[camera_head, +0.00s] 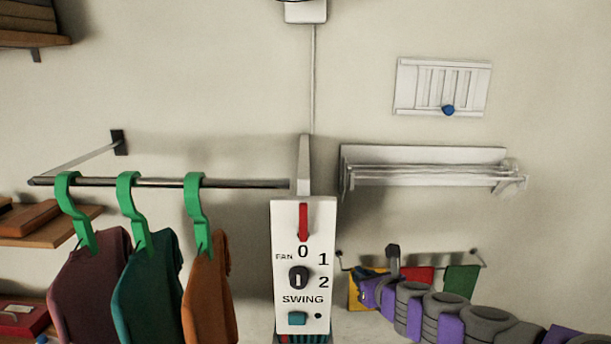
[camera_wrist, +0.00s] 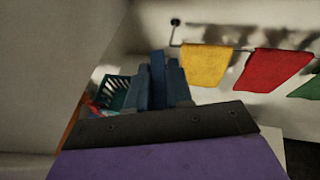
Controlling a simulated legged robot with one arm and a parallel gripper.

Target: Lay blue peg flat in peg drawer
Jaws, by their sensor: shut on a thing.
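My gripper (camera_wrist: 158,82) shows in the wrist view as dark blue fingers beyond a black and purple wrist part. It is shut on a narrow blue piece between the fingers, which looks like the blue peg (camera_wrist: 157,66); the similar colours blur its outline. In the head view my gripper (camera_head: 368,274) is small at the lower right, in front of the hanging cloths, and the peg cannot be made out there. No peg drawer can be picked out in either view.
Yellow (camera_wrist: 207,65) and red (camera_wrist: 273,75) cloths hang beside my gripper. A teal basket (camera_wrist: 113,92) lies beyond it. A fan control panel (camera_head: 303,225), hanging clothes (camera_head: 147,285), a wall rack (camera_head: 425,172) and a slatted panel (camera_head: 443,85) stand around it.

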